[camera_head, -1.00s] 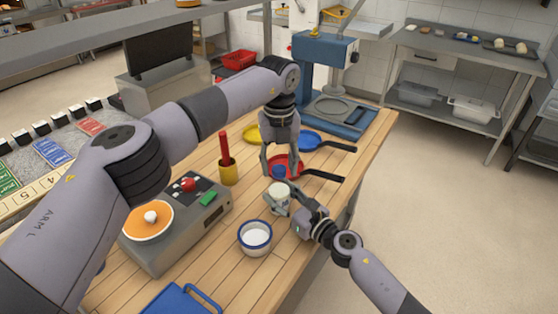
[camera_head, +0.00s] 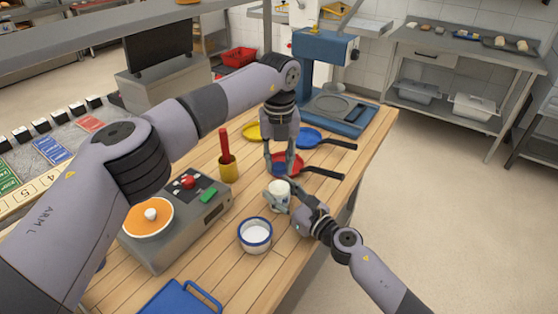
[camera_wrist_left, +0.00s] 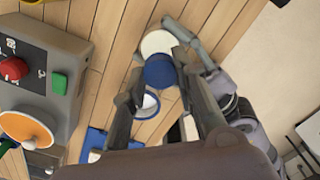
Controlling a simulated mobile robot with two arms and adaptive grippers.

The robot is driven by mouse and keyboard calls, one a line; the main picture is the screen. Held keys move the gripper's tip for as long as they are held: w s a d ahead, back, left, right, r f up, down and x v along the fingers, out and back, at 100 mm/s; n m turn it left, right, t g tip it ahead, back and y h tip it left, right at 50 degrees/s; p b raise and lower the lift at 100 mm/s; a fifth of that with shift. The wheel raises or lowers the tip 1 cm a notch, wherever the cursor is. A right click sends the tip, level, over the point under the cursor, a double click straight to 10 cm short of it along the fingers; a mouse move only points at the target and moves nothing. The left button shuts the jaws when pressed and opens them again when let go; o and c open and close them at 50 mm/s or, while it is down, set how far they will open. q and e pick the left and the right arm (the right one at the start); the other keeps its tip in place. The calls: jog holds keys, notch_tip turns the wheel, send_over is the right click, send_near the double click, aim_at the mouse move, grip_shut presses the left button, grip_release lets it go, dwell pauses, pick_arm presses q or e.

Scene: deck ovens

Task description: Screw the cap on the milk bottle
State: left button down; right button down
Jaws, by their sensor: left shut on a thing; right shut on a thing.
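The milk bottle (camera_head: 280,187) is white, with its upper part visible in the head view. My right gripper (camera_head: 281,197) is shut around it over the table. My left gripper (camera_head: 281,168) points down just behind and above the bottle. It is shut on the blue cap (camera_wrist_left: 160,71), which shows between its fingertips in the left wrist view. There the cap partly overlaps the pale round bottle (camera_wrist_left: 157,43). I cannot tell whether cap and bottle touch.
Behind the grippers lie a red pan (camera_head: 318,170), a blue pan (camera_head: 310,137) and a yellow one (camera_head: 252,131). A blue-rimmed white bowl (camera_head: 255,236) stands in front.

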pick_arm(q)
jog(key=m, duration=1.3)
jog(key=c, duration=1.3)
grip_release()
jog(key=shift+r, duration=2.25)
jog(key=shift+c, duration=0.2)
